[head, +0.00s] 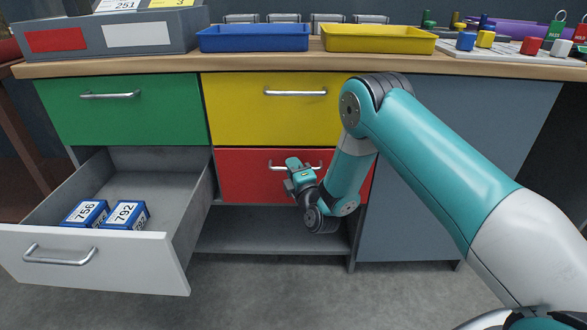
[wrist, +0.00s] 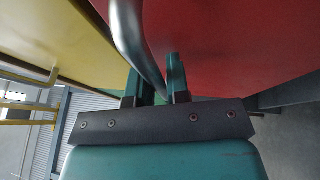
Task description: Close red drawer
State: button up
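The red drawer (head: 243,184) is below the yellow drawer in the head view. Its front looks flush, or nearly flush, with the cabinet face. Its silver handle (head: 274,167) runs across the front. My gripper (head: 292,167) is at this handle and covers its middle. In the wrist view, the red front (wrist: 225,45) fills the upper right. The curved handle (wrist: 130,35) runs down between the two fingers of my gripper (wrist: 161,88). The fingers are close together with the bar between them, so the gripper looks shut on the handle.
A grey drawer (head: 92,258) at the lower left stands open, holding two blue numbered boxes (head: 125,214). The green drawer (head: 130,122) and yellow drawer (head: 265,122) look closed. An open shelf (head: 270,243) lies below the red drawer. Trays and small items stand on the worktop (head: 270,66).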

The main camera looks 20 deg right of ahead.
jog(key=shift+o, duration=1.4)
jog(key=shift+f, duration=0.1)
jog(key=shift+s+d+f, duration=0.1)
jog(key=shift+s, duration=0.25)
jog(key=b+v, duration=1.3)
jog(key=v, duration=0.3)
jog(key=shift+s+r, duration=0.25)
jog(key=shift+s, duration=0.05)
